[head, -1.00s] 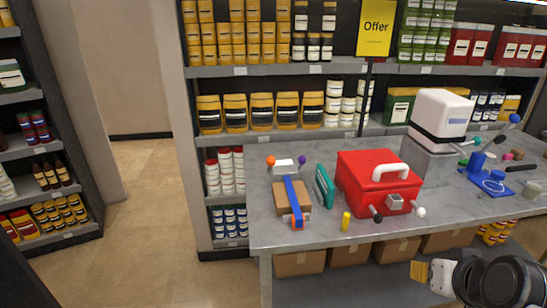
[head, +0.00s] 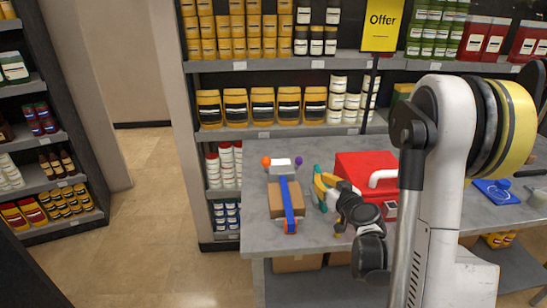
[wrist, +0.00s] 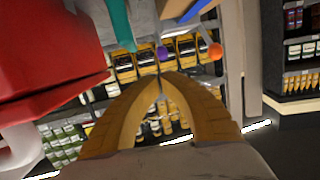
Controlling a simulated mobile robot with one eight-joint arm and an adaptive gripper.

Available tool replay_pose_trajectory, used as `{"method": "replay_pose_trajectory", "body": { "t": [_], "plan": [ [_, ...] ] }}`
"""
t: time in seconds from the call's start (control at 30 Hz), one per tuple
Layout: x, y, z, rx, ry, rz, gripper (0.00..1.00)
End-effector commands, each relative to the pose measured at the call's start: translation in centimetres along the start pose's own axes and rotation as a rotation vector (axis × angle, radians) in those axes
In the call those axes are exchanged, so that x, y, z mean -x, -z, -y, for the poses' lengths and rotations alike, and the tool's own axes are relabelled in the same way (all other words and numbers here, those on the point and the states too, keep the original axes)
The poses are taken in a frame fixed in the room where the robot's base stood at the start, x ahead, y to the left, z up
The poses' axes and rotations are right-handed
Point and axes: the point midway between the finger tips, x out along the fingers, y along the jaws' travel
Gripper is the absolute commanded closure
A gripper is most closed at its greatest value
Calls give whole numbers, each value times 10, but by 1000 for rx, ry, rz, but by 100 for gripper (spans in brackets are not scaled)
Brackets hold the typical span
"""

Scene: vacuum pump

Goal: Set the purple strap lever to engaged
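The purple strap lever shows as a small purple ball knob (head: 299,160) at the back right of a white block (head: 279,169), behind a brown box (head: 283,198) with a blue strap (head: 288,200) over it. An orange knob (head: 266,161) sits at the block's left. In the wrist view, the purple knob (wrist: 162,54) shows just beyond my fingertips, with the orange knob (wrist: 215,51) to its right. My gripper (head: 322,183) is over the table between the box and the red case, apart from the purple knob. Its yellow fingers (wrist: 158,84) meet at the tips and look empty.
A teal panel (head: 316,174) stands close by my gripper, partly hidden. A red case (head: 362,168) with a white handle is to its right, partly behind my arm. Bare grey tabletop (head: 258,222) lies left of the box; stocked shelves rise behind.

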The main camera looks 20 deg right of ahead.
Motion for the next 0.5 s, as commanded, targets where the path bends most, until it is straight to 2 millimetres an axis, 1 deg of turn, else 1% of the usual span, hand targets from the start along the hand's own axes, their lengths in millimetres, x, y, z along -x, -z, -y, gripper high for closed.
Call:
{"method": "replay_pose_trajectory", "body": {
  "t": [0.03,0.13,0.5],
  "plan": [
    [0,-1,-5,-2,-9,-8,100],
    [0,-3,-9,0,-17,-15,100],
    [-3,-3,-9,0,-15,-15,100]
  ]
}}
